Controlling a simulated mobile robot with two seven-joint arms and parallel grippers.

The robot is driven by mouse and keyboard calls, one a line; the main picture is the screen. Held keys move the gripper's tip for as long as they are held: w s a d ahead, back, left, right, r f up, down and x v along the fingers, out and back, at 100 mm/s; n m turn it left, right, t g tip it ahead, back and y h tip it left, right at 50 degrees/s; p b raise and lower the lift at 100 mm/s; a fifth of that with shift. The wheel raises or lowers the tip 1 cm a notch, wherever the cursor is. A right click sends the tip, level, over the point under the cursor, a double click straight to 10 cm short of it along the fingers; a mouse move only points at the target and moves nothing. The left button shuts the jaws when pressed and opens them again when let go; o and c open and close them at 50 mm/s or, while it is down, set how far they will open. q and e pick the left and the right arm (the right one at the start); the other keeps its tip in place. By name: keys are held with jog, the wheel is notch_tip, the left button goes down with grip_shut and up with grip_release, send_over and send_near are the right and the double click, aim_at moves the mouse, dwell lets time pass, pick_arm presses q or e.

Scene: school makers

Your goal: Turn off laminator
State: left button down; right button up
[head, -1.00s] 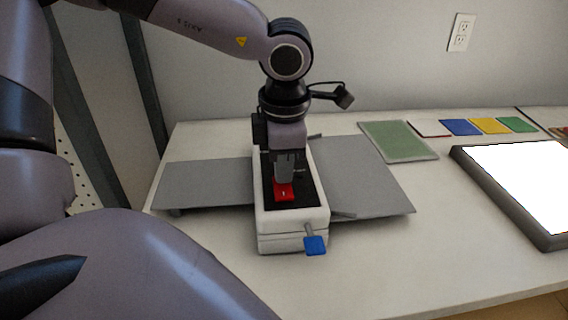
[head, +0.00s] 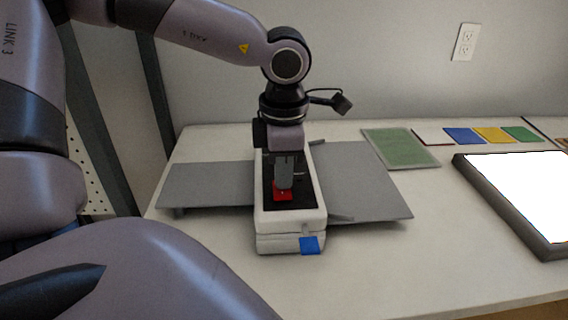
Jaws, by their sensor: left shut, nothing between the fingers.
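The laminator (head: 290,218) stands on the white table, a white body with a black top panel and grey trays out to both sides. A red switch (head: 283,196) sits on the black panel. A blue tab (head: 309,246) is at the laminator's front end. My left gripper (head: 284,184) points down from above, shut and empty, its fingertips at the red switch. It appears to touch the switch and hides its rear part. My right gripper is not in view.
A bright white light panel (head: 520,190) with a dark frame lies at the right. A green board (head: 400,147) and several coloured cards, one blue (head: 463,135), lie along the back. The table front right of the laminator is clear.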

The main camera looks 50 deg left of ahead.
pick_arm(q)
jog(key=shift+s+d+r, duration=0.1)
jog(key=shift+s+d, duration=0.05)
jog(key=shift+d, duration=0.05)
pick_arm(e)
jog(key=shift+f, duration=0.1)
pick_arm(q)
jog(key=r+p, duration=0.2)
jog(key=r, duration=0.1)
jog(key=r+p, duration=0.1)
jog(key=shift+a+r, duration=0.25)
notch_tip(320, 180, up, 9)
jog(key=w, duration=0.1)
jog(key=shift+a+r, duration=0.2)
jog(key=shift+a, duration=0.2)
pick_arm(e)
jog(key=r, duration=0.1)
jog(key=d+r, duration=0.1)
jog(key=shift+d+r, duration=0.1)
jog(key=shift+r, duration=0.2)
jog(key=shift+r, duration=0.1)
